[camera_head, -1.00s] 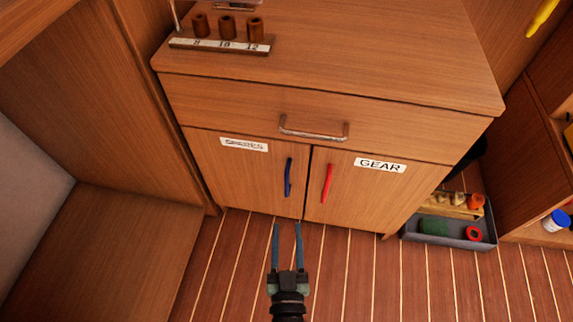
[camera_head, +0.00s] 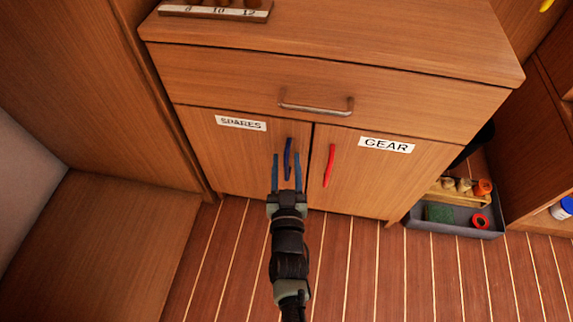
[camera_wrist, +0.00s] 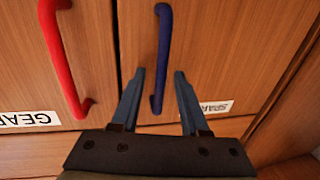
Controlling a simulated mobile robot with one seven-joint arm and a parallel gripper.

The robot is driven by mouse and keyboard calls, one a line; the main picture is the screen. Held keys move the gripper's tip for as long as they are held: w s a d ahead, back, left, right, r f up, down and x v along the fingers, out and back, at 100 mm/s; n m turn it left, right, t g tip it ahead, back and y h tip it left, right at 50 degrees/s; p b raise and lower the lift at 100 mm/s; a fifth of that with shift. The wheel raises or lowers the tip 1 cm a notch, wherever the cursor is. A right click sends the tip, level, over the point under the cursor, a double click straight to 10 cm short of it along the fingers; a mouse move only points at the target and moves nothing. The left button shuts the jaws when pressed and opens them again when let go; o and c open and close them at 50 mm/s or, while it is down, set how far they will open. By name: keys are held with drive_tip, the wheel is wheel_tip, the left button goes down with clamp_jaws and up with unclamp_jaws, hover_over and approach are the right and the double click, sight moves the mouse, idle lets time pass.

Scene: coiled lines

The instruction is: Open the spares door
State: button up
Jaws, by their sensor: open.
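The spares door (camera_head: 235,165) is the left cabinet door, shut, with a white SPARES label (camera_head: 241,123) near its top. Its blue upright handle (camera_head: 288,160) is by the door's right edge. My gripper (camera_head: 287,160) is open in front of this door, its two blue fingers to either side of the handle in the head view. In the wrist view the blue handle (camera_wrist: 162,60) runs up between the open fingertips (camera_wrist: 160,72). The fingers do not appear to touch it. How deep the handle lies between them I cannot tell.
The shut gear door (camera_head: 385,180) with a red handle (camera_head: 328,166) adjoins on the right. A shut drawer with a metal handle (camera_head: 316,108) is above. A grey tray (camera_head: 412,228) with several items sits on the floor at right. A wooden box-like surface (camera_head: 100,250) is at left.

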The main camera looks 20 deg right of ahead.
drive_tip(key=shift+w, duration=0.1)
clamp_jaws()
idle(1.4)
